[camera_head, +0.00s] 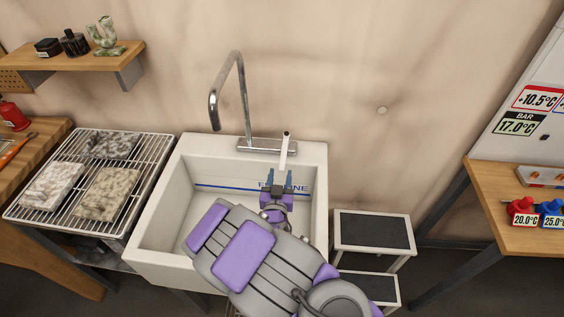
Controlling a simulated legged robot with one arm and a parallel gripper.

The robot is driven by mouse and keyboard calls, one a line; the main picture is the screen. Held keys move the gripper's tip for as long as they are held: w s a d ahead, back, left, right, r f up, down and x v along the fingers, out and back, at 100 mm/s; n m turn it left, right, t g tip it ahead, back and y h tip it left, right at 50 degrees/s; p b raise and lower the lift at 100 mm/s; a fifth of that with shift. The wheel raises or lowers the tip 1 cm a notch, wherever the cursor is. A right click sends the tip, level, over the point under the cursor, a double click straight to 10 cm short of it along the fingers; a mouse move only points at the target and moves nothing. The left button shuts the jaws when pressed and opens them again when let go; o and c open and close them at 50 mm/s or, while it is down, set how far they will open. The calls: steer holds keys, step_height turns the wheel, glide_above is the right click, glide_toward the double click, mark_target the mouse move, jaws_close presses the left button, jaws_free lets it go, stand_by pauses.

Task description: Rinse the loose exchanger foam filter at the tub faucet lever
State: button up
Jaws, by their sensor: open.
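A white tub (151,226) stands in the middle against the wall, with a tall chrome faucet spout (240,92) at its back rim. The pale faucet lever (284,152) stands up to the right of the spout base. My gripper (279,177) is open and empty over the tub, its fingertips at the lower end of the lever. I cannot tell whether they touch it. No water shows from the spout. On the wire rack at left lie three block-like pads: a dark grey one (113,145), a whitish one (52,187) and a beige one (107,194). I cannot tell which is the exchanger filter.
The wire rack (149,160) stands left of the tub. A wall shelf (75,64) holds small items above it. A step stool (374,231) stands right of the tub. A wooden table (530,225) with red and blue valves is at far right. My arm covers the tub's front right.

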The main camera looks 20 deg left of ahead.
mark_target(283, 160)
steer(key=shift+b+x, duration=0.7)
steer(key=shift+x, duration=2.95)
steer(key=shift+c, duration=0.3)
jaws_close()
